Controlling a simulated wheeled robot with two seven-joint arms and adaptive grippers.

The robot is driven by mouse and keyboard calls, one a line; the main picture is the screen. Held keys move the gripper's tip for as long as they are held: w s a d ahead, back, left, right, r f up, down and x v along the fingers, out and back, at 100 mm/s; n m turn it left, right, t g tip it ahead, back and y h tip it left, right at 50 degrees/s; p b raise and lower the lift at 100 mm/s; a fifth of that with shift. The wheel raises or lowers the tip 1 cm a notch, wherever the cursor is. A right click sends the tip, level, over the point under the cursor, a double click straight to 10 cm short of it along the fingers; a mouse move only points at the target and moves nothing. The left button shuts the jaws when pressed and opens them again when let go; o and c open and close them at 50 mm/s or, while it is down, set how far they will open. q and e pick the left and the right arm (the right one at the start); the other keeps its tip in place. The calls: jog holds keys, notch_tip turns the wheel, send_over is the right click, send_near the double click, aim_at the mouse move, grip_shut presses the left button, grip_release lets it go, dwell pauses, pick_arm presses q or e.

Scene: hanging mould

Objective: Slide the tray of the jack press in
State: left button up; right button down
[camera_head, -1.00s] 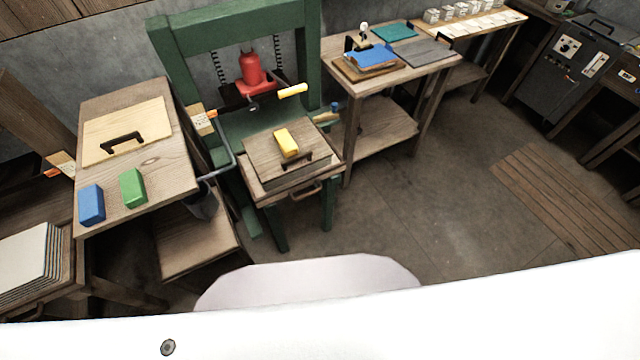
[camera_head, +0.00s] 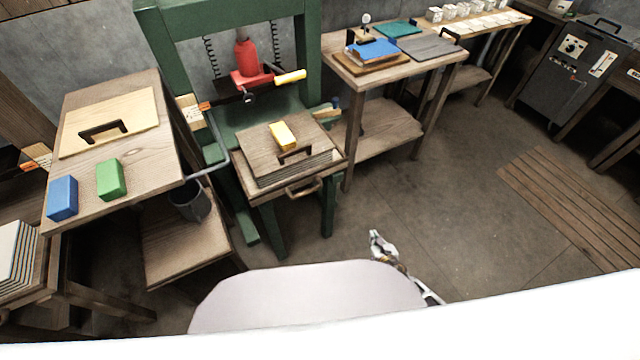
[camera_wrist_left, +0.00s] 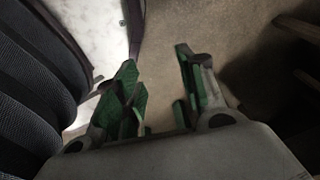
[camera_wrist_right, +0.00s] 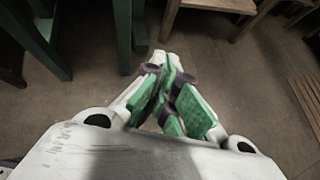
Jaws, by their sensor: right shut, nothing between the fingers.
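The jack press has a green frame (camera_head: 309,60) with a red jack (camera_head: 247,62) inside it. Its wooden tray (camera_head: 262,195) sticks out toward me and has a handle (camera_head: 303,189) on its front. On the tray lies a stack with a dark-handled wooden board (camera_head: 262,148) and a yellow block (camera_head: 283,135) on top. My right gripper (camera_head: 376,240) is low, in front and to the right of the tray, apart from it. In the right wrist view its green-padded fingers (camera_wrist_right: 168,65) are together and empty. My left gripper (camera_wrist_left: 158,85) shows only in its wrist view, fingers apart, empty.
A wooden table (camera_head: 150,155) at left carries a handled board, a blue block (camera_head: 62,198) and a green block (camera_head: 111,180). A grey bucket (camera_head: 190,202) is beside the press. Another table (camera_head: 440,68) stands right. The floor (camera_head: 430,190) at right is clear.

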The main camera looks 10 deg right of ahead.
aim_at(316, 173)
pick_arm(q)
jog(key=w+f+b, duration=0.4)
jog(key=w+b, duration=0.2)
jog(key=b, duration=0.3)
jog(key=shift+w+d+t, duration=0.2)
jog(key=shift+d+t, duration=0.1)
jog(key=shift+d, duration=0.1)
pick_arm(e)
jog(key=w+a+r+n+t+y, duration=0.2)
jog(key=a+r+n, duration=0.4)
jog(key=n, duration=0.5)
jog(key=w+a+r+n+t+y, duration=0.3)
jog(key=a+r+n, duration=0.4)
jog(key=r+n, duration=0.4)
jog(key=shift+a+r+y, duration=0.2)
jog(key=shift+a+y, duration=0.1)
jog(key=shift+y, duration=0.5)
jog(key=shift+w, duration=0.15)
